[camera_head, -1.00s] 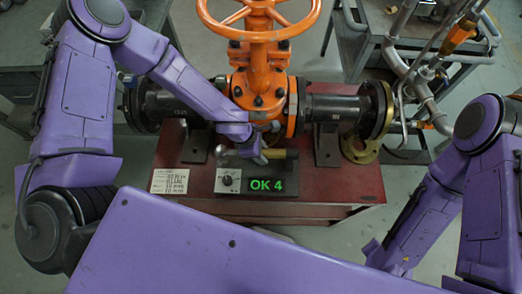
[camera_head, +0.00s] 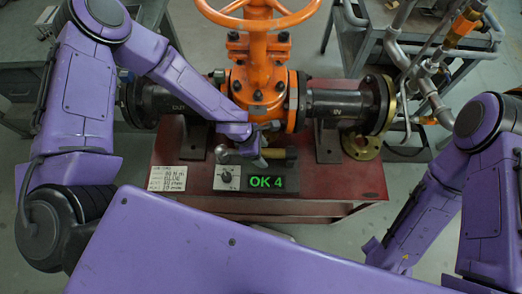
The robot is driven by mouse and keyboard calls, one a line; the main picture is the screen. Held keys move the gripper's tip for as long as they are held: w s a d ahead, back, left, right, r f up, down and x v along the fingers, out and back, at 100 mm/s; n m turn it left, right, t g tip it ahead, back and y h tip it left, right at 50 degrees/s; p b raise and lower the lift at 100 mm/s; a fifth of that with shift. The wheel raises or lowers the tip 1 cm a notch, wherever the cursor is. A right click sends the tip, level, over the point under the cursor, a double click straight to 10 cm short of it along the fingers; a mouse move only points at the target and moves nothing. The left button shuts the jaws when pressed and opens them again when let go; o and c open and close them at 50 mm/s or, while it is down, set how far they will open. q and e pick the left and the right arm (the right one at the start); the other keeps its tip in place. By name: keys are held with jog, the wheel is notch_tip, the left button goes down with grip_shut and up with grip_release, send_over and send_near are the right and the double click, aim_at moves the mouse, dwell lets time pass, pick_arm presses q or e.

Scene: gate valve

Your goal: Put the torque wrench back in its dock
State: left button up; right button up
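The torque wrench (camera_head: 278,153) lies crosswise just behind the green-lit display box, with a brass-coloured end at the right and a rounded metal end at the left. My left gripper (camera_head: 259,154) is at the middle of the wrench, reaching down from the upper left. Its fingers are small and dark and overlap the wrench, so whether they are closed on it is unclear. The dock cannot be made out apart from the wrench and box. My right arm is at the right; its gripper is not in view.
The orange gate valve (camera_head: 258,88) with its handwheel (camera_head: 258,19) and dark flanged pipes stands right behind the wrench. The display box (camera_head: 267,182) reads "OK 4", beside a knob panel (camera_head: 227,177) and a label (camera_head: 168,178). The red bench top (camera_head: 340,185) is clear at right.

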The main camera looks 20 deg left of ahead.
pick_arm(q)
jog(key=p+v, duration=0.5)
jog(key=v, duration=0.5)
jog(key=shift+d+p, duration=0.1)
jog(key=shift+p, duration=0.25)
jog(key=shift+a+r, duration=0.25)
jog(key=shift+r, duration=0.1)
jog(key=shift+f, duration=0.1)
